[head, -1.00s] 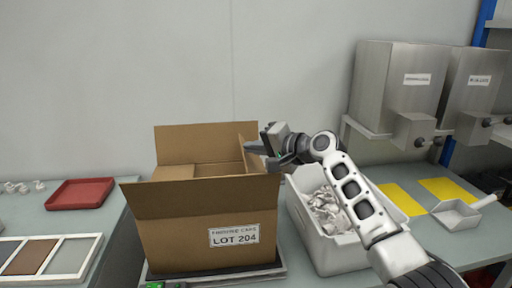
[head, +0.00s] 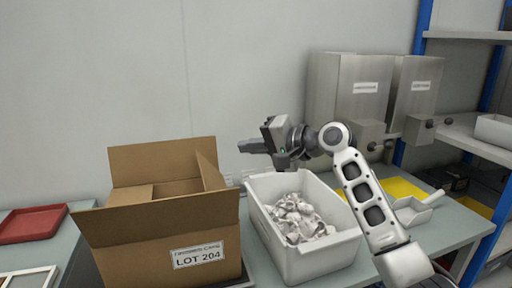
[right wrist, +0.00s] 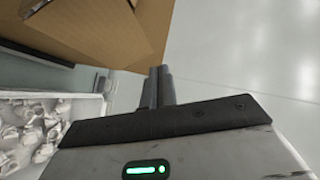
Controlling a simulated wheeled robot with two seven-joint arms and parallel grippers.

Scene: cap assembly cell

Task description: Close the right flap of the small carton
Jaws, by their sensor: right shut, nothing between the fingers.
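The small brown carton (head: 175,235), labelled LOT 204, stands at the left in the head view. Its back flap (head: 155,160) stands up and its front flap hangs outward toward me. Its right flap (head: 211,172) stands up, tilted a little inward over the opening. My right gripper (head: 248,146) is shut and empty, above and to the right of this flap, apart from it. In the right wrist view the closed fingers (right wrist: 160,78) point toward brown cardboard (right wrist: 110,35) of the carton. My left gripper is not in view.
A white bin (head: 345,245) of pale pieces stands right of the carton, below my right arm. Metal dispensers (head: 350,85), a yellow mat (head: 402,188) and a scoop (head: 415,212) are at the right. A red tray (head: 32,223) lies at the left.

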